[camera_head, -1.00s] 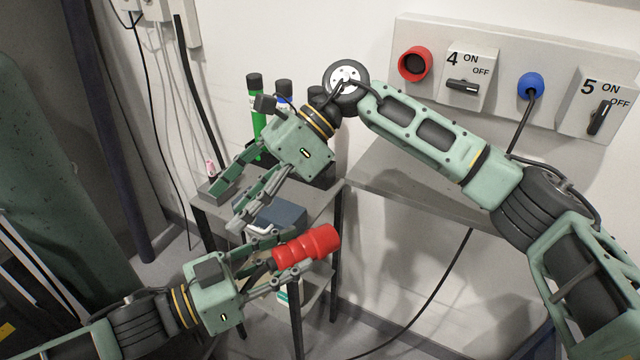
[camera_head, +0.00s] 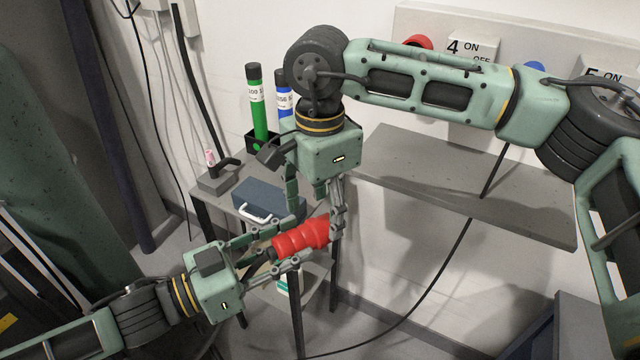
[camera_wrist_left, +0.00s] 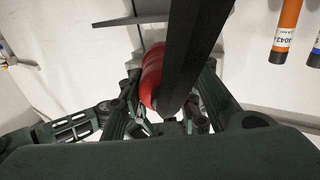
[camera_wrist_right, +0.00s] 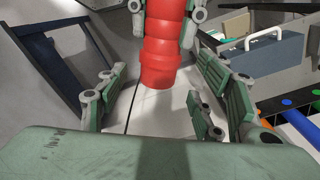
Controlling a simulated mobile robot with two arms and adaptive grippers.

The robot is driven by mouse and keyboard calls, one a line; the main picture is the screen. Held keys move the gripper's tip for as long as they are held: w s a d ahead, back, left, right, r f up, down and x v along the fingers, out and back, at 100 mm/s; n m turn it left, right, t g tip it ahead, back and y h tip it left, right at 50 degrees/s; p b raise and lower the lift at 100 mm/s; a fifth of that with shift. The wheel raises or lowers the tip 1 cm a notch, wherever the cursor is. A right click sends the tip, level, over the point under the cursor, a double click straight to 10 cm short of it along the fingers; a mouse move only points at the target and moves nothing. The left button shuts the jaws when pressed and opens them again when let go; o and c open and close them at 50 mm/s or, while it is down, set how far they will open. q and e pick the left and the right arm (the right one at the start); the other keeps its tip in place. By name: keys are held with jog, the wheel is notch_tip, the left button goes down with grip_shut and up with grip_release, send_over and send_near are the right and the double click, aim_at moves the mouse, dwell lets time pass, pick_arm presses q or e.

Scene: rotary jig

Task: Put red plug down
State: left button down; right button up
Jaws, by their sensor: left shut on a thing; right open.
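The red plug (camera_head: 303,237) is held level in the air by my left gripper (camera_head: 268,250), whose fingers are shut on its dark rear end. My right gripper (camera_head: 316,212) points down from above, open, with its fingers on either side of the plug's front part. I cannot tell if they touch it. In the right wrist view the red plug (camera_wrist_right: 160,55) hangs between the spread fingers, towards the top. In the left wrist view the plug (camera_wrist_left: 152,72) is partly hidden behind a dark bar.
A small grey table (camera_head: 232,177) below holds a blue-grey case (camera_head: 268,201), a green tube (camera_head: 258,115) and a blue tube (camera_head: 284,100). A mostly bare grey shelf (camera_head: 470,178) is at right. My right arm partly hides the red socket (camera_head: 418,41) and blue plug (camera_head: 534,66) on the wall panel.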

aim_at(320, 221)
jog(key=shift+f, duration=2.6)
jog(key=shift+c, duration=0.4)
jog(key=c, duration=1.1)
pick_arm(q)
jog(key=c, duration=1.2)
grip_release()
pick_arm(e)
jog(key=shift+a, duration=0.1)
jog(key=shift+c, duration=0.9)
